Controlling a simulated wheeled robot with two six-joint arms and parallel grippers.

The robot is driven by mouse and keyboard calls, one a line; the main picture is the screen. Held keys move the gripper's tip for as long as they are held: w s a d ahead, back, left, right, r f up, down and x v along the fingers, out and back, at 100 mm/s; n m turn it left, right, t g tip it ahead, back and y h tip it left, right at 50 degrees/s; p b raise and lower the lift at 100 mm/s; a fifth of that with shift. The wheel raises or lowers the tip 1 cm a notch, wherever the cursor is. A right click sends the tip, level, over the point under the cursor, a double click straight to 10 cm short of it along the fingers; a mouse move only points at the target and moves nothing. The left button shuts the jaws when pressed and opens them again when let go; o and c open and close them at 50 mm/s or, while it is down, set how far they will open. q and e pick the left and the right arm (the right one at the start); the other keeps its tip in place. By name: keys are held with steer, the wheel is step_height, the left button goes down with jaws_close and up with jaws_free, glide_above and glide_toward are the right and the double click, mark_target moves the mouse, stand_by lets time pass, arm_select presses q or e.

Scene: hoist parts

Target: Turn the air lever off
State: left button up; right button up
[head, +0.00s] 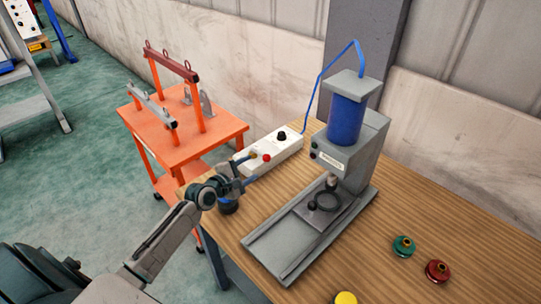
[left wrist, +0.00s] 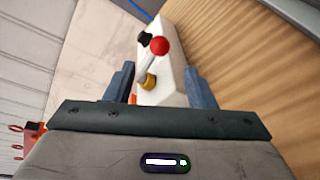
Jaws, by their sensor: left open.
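The air lever is a short grey arm with a red ball knob (head: 267,157) on a white control box (head: 289,149). In the left wrist view, the lever's red ball (left wrist: 160,46) stands out from the white box (left wrist: 174,60), with a brass-coloured base (left wrist: 149,81) below it and a black knob (left wrist: 145,38) beyond. My left gripper (head: 250,170) is open and empty at the near end of the box. In the left wrist view, its fingers (left wrist: 160,72) stand apart, with the lever between and beyond them. My right gripper is not in view.
A grey press (head: 353,150) with a blue cylinder (head: 345,118) stands right of the box on the wooden table (head: 420,205). A blue hose (head: 324,72) runs up to it. Green (head: 403,246), red (head: 438,271) and yellow (head: 345,298) parts lie at right. An orange cart (head: 160,133) stands left.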

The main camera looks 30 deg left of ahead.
mark_target(264, 160)
arm_select(q)
steer(key=x, duration=1)
steer(key=shift+r, duration=0.1)
jaws_close()
